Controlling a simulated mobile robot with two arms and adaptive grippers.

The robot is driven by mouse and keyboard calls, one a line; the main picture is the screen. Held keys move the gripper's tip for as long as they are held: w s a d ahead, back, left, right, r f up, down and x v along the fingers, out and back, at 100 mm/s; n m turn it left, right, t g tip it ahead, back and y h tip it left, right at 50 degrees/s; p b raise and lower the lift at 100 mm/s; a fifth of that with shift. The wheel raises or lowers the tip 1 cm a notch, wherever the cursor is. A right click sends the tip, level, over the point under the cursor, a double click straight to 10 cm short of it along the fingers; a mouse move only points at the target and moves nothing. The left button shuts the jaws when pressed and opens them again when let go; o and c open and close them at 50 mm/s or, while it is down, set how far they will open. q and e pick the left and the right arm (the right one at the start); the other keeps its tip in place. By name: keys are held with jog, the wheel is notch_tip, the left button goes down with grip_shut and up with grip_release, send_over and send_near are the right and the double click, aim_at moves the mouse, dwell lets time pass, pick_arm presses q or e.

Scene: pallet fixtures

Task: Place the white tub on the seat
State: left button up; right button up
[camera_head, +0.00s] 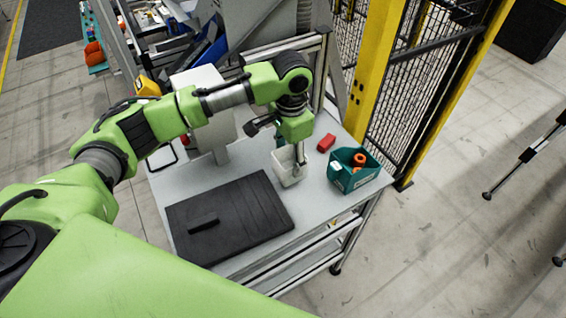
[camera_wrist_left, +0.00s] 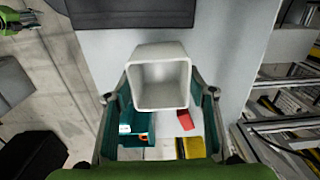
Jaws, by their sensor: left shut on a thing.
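The white tub (camera_head: 287,169) is a small open-topped box at the middle of the grey table in the head view.
A teal bin (camera_head: 342,178) with orange parts stands right of the tub, and a red block (camera_head: 326,143) lies behind. A grey panel (camera_head: 205,110) stands at the table's back left. A yellow post (camera_head: 372,75) and mesh fence rise behind. The table (camera_head: 310,205) is bare before the tub.

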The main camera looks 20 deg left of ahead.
aim_at(289, 167)
pick_arm(q)
jog(key=shift+f+p, duration=0.45)
jog(key=shift+f, duration=1.65)
jog(key=o, duration=1.1)
jog(key=shift+f, duration=0.1)
